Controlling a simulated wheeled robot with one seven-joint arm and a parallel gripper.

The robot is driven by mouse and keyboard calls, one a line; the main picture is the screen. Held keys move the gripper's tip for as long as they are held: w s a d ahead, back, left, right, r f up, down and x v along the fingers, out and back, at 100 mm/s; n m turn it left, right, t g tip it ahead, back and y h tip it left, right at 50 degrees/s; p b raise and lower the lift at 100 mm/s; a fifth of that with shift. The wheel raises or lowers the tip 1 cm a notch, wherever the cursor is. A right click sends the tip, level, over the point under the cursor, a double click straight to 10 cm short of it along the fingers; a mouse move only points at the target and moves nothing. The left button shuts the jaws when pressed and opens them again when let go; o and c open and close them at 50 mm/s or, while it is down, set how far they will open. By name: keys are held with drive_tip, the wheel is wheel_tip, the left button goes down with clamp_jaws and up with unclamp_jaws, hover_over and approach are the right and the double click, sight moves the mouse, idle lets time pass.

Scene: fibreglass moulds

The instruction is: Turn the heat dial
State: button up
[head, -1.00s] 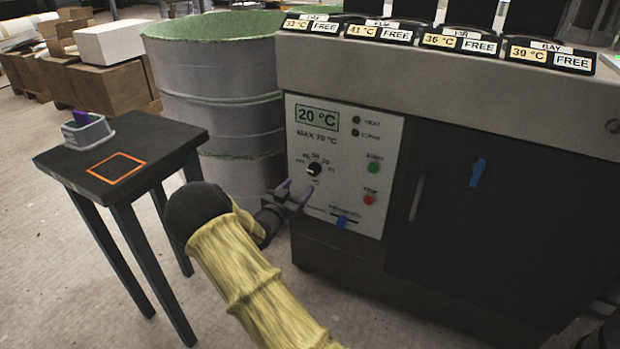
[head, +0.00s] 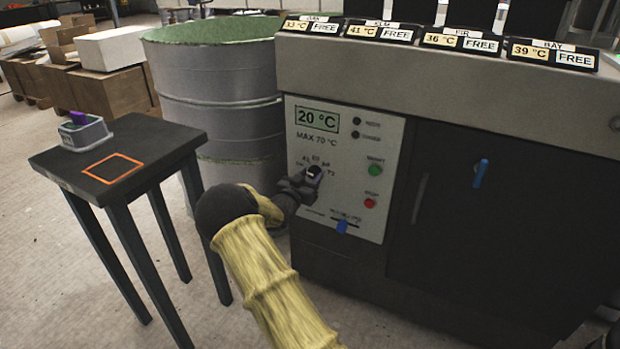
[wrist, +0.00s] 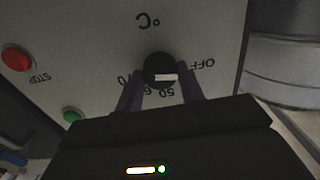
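The heat dial is a round black knob (head: 314,172) with a white mark, on the pale control panel (head: 300,215). Numbers up to 70 and OFF are printed around it. My gripper (head: 309,179) is at the dial and partly covers it. In the wrist view the dial (wrist: 160,70) sits between the two fingertips (wrist: 160,82), one on each side. Whether the fingers press on it or leave a small gap cannot be told. The display (head: 317,120) above reads 20 °C, with MAX 70 °C printed under it.
A green start button (head: 375,170) and a red stop button (head: 370,202) are right of the dial.

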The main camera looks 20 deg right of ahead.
drive_tip(key=c, duration=0.3)
drive_tip(key=shift+c, duration=0.2)
drive_tip(key=shift+f+m, duration=0.1)
drive_tip(key=shift+m, duration=0.4)
drive_tip(key=m+b, duration=0.2)
drive_tip(key=m, duration=0.1)
drive_tip(key=shift+m, duration=0.3)
drive_tip(key=m+b, duration=0.2)
drive_tip(key=m, duration=0.1)
drive_tip(key=shift+f+m, duration=0.1)
drive_tip(key=shift+m, duration=0.2)
drive_tip(key=m+b, duration=0.4)
drive_tip(key=shift+m+b, duration=1.2)
drive_tip(key=shift+m, duration=0.6)
